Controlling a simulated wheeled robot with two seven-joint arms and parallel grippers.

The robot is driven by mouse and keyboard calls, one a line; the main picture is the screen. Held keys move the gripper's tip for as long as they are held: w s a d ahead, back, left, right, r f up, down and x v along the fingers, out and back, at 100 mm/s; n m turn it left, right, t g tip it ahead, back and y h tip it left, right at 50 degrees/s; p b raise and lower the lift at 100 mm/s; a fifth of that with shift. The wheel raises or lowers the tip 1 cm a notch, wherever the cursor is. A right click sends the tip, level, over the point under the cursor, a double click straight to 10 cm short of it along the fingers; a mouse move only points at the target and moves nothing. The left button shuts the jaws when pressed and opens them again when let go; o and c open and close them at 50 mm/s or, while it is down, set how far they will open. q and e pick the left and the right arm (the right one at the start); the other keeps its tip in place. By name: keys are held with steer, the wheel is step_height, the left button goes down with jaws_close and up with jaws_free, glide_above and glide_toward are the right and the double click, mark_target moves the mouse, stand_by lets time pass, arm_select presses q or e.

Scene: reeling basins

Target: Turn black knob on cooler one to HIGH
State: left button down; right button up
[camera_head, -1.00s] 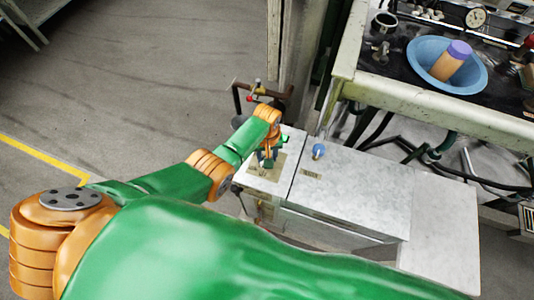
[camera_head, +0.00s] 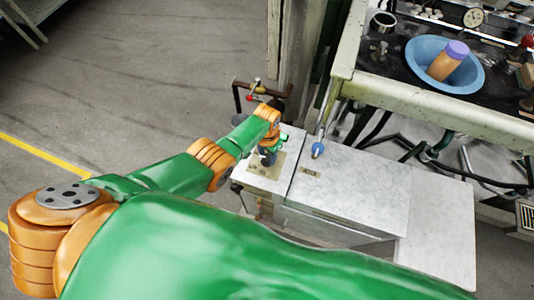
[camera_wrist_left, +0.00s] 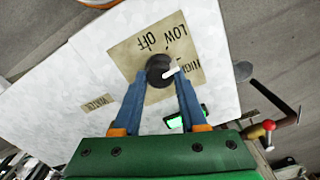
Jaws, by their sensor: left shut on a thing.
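The cooler (camera_head: 350,190) is a white, marbled cabinet. A tan label plate on its narrow left section reads OFF, LOW and HIGH, and it shows best in the left wrist view (camera_wrist_left: 133,53). The round black knob (camera_wrist_left: 157,68) sits on this plate, with its white pointer aimed toward the HIGH lettering. My left gripper (camera_wrist_left: 161,77) has its two blue fingers on either side of the knob and is shut on it. In the head view, the left gripper (camera_head: 268,155) hides most of the knob. My right gripper is not in view.
A blue knob (camera_head: 318,150) stands on the wider part of the top, near a small WATER label (camera_wrist_left: 97,103). A metal bench (camera_head: 440,95) with a blue bowl (camera_head: 415,60) is at upper right. Pipes with a red handle (camera_head: 252,98) stand behind the cooler.

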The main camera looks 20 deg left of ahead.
mark_target(267, 157)
arm_select(q)
steer(key=shift+m, duration=0.7)
steer(key=shift+c, duration=2.2)
jaws_free()
step_height(267, 157, up, 7)
steer(key=p, duration=0.5)
steer(key=shift+r, duration=0.1)
